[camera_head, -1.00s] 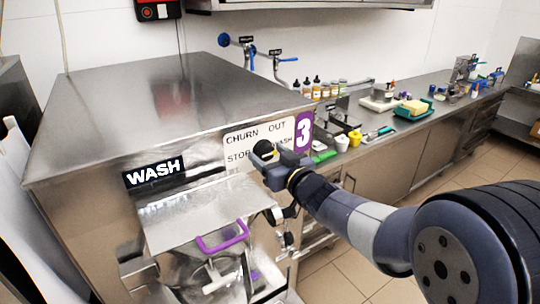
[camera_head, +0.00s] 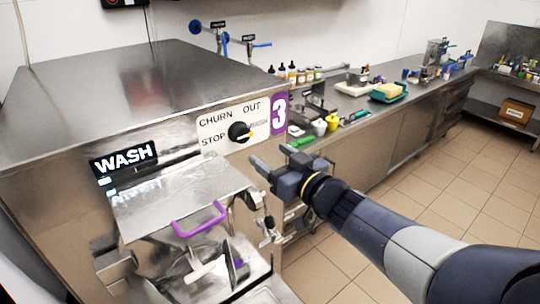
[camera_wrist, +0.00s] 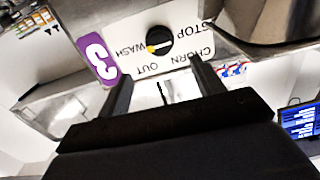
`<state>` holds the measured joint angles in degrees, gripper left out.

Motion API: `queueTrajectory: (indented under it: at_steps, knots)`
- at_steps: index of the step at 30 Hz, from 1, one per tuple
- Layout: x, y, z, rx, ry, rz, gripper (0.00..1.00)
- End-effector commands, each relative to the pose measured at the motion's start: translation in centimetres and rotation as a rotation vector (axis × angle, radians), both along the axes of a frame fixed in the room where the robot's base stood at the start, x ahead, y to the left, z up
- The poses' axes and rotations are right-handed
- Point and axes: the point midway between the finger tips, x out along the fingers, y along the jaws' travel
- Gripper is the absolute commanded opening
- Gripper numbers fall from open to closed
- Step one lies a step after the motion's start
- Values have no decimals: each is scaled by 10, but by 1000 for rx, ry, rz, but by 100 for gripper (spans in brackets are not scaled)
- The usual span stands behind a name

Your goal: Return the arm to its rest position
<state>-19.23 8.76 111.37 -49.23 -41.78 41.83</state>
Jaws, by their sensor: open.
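My gripper (camera_head: 270,174) is open and empty in the head view. It is in front of batch freezer 3, below and to the right of the black selector knob (camera_head: 239,132), and apart from it. The knob's yellow mark points right, toward the WASH label. In the wrist view my gripper (camera_wrist: 160,85) shows two spread dark fingers with nothing between them. The knob (camera_wrist: 159,40) appears beyond the fingertips, upside down with its panel (camera_wrist: 183,62). My arm reaches in from the lower right of the head view.
The steel freezer (camera_head: 150,85) fills the left, with a WASH label (camera_head: 124,161) and a purple-handled lid (camera_head: 199,219) close to my gripper. A counter (camera_head: 372,120) with bottles, cups and a green tray (camera_head: 388,96) runs along the right. The tiled floor (camera_head: 440,205) is open.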

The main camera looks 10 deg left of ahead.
Motion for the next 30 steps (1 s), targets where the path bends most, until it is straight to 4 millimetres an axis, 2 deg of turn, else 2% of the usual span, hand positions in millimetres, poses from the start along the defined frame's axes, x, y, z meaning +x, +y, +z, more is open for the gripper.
queueTrajectory:
  at_steps: [11,30]
  knots:
    - [5,6,1,-1,0,1,64]
    - [62,73,1,-3,1,1,64]
